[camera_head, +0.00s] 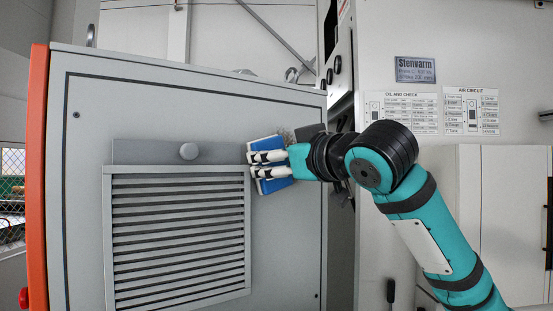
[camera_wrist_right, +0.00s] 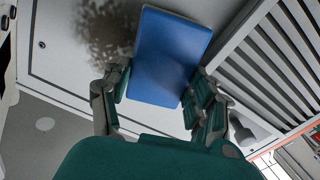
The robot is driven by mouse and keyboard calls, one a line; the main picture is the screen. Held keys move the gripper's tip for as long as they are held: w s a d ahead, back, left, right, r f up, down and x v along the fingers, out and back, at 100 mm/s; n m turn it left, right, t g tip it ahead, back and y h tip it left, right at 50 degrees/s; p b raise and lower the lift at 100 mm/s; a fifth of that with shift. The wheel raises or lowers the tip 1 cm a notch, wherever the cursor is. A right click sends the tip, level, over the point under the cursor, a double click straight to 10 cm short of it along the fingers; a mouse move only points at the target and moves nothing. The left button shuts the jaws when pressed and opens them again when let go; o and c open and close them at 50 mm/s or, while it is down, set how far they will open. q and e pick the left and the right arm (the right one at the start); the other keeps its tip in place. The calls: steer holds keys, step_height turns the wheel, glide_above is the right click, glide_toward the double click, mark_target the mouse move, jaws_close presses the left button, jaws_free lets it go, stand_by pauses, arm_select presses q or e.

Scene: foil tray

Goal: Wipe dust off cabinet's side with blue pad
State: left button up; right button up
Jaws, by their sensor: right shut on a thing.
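The blue pad (camera_head: 265,146) is held by my right gripper (camera_head: 268,164) in front of the cabinet's grey side (camera_head: 285,230). In the right wrist view, the pad (camera_wrist_right: 170,55) sits between the two fingers of the right gripper (camera_wrist_right: 158,92). I cannot tell whether the pad touches the panel. A dark, speckled dust patch (camera_wrist_right: 107,32) shows on the panel beside the pad in the wrist view. In the head view, part of the dust (camera_head: 288,135) shows just right of the pad, and the gripper and pad hide some of it. My left gripper is not in view.
An orange edge strip (camera_head: 37,180) runs down the cabinet's left. A wall with printed labels (camera_head: 412,112) stands at right behind my right arm.

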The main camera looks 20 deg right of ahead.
mark_target(262, 135)
steer(key=shift+w+d+p, duration=1.95)
steer(key=shift+d, duration=3.7)
steer(key=shift+s+a+r+p, duration=0.4)
steer(key=shift+a+p, duration=0.2)
steer(key=shift+a, duration=1.4)
steer(key=shift+s+a+r+p, duration=0.4)
steer(key=shift+a+p, duration=0.2)
steer(key=shift+a, duration=1.35)
steer(key=shift+s+a+r+p, duration=0.4)
steer(key=shift+a+p, duration=0.2)
steer(key=shift+a, duration=1.4)
steer(key=shift+d+r+p, duration=0.1)
steer(key=shift+r+p, duration=1)
steer(key=shift+w+d+f+p, duration=0.1)
steer(key=shift+w+d, duration=0.1)
steer(key=shift+d, duration=0.45)
steer(key=shift+w+d+p, duration=0.1)
steer(key=shift+w+d, duration=0.15)
steer(key=shift+d, duration=0.4)
steer(key=shift+w+d+f+p, duration=0.1)
steer(key=shift+w+d, duration=0.1)
steer(key=shift+d, duration=0.45)
steer(key=w+d+p, duration=0.2)
steer(key=d, duration=0.5)
steer(key=shift+d, duration=0.2)
